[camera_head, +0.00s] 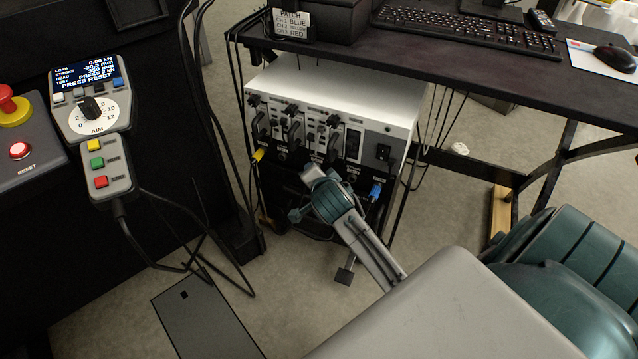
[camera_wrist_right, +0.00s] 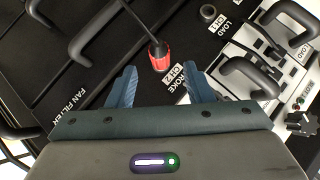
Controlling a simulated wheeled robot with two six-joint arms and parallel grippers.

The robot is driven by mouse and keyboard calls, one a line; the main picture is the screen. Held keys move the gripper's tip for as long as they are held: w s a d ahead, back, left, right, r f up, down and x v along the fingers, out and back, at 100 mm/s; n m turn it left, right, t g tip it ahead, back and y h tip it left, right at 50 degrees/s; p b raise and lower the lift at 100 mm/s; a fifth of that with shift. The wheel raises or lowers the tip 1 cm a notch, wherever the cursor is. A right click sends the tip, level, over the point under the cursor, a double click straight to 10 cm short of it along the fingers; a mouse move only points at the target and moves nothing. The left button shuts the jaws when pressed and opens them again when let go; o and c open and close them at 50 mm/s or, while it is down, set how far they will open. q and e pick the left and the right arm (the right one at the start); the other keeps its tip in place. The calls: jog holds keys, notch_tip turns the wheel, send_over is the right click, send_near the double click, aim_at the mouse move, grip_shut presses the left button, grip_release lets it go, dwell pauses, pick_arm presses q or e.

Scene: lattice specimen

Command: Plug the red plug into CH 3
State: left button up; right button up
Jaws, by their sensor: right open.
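The red plug (camera_wrist_right: 159,55) shows in the right wrist view beside the CH 2 STROKE label (camera_wrist_right: 172,78), with its dark cable running up from it. It appears to sit at the CH 2 position; I cannot tell how deeply it is seated. My right gripper (camera_wrist_right: 160,86) is open, its two blue fingers on either side of the plug and apart from it. In the head view my right gripper (camera_head: 322,195) is in front of the lower panel of the white-topped instrument (camera_head: 345,82) and hides the red plug. I cannot make out CH 3. My left gripper is out of view.
An empty socket (camera_wrist_right: 207,12) is by the CH 1 label. Module handles (camera_wrist_right: 95,35) stick out nearby. A patch card (camera_head: 292,24) stands on the desk above.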

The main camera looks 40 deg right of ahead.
jog(key=shift+b+x, duration=0.3)
jog(key=shift+x, duration=1.2)
grip_shut()
